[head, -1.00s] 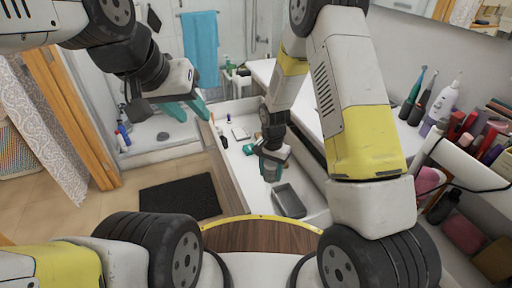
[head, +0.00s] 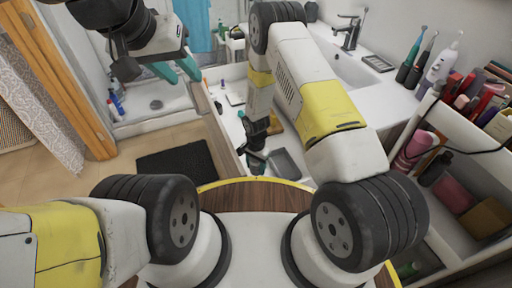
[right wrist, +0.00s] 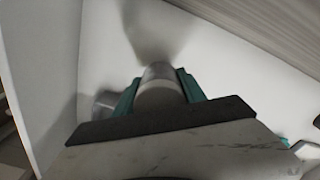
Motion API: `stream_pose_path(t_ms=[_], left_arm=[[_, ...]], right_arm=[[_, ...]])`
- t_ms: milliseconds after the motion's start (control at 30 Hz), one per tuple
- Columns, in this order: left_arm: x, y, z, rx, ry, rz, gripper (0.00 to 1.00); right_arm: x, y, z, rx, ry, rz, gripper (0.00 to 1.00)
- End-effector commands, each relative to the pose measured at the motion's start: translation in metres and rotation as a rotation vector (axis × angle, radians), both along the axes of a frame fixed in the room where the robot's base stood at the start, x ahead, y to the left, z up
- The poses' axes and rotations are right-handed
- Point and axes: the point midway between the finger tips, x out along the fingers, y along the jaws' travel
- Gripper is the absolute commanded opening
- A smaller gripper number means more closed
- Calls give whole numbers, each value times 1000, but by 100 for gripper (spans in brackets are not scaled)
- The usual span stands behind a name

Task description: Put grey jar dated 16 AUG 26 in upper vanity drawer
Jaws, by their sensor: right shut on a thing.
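My right gripper (head: 256,160) reaches down into the open white vanity drawer (head: 232,118). In the right wrist view its teal fingers (right wrist: 158,92) are shut on a grey cylindrical jar (right wrist: 160,78), held close to the drawer's white inside. No date can be read on the jar. A second grey round item (right wrist: 104,103) shows just left of the fingers, partly hidden. My left gripper (head: 158,70) is in the air left of the drawer, its teal fingers apart and empty.
A grey tray (head: 287,164) lies in the drawer beside my right gripper. Small items stand further back in it. The sink counter (head: 375,95) and a cosmetics cart with bottles (head: 412,150) are at right. A black mat (head: 176,160) lies on the floor.

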Motion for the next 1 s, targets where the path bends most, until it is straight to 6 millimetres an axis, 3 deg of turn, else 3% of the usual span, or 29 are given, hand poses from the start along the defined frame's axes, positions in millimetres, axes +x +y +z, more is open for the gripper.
stream_pose_path(t_ms=[300,667,700,800,1000], left_arm=[[0,0,0,0,0,0,36],[0,0,0,0,0,0,36],[0,0,0,0,0,0,36],[0,0,0,0,0,0,36],[0,0,0,0,0,0,36]], right_arm=[[-1,-1,-38,0,1,0,2],[0,0,-42,-1,1,0,2],[0,0,-41,0,0,0,56],[0,0,-41,0,0,0,70],[0,0,-41,0,0,0,70]])
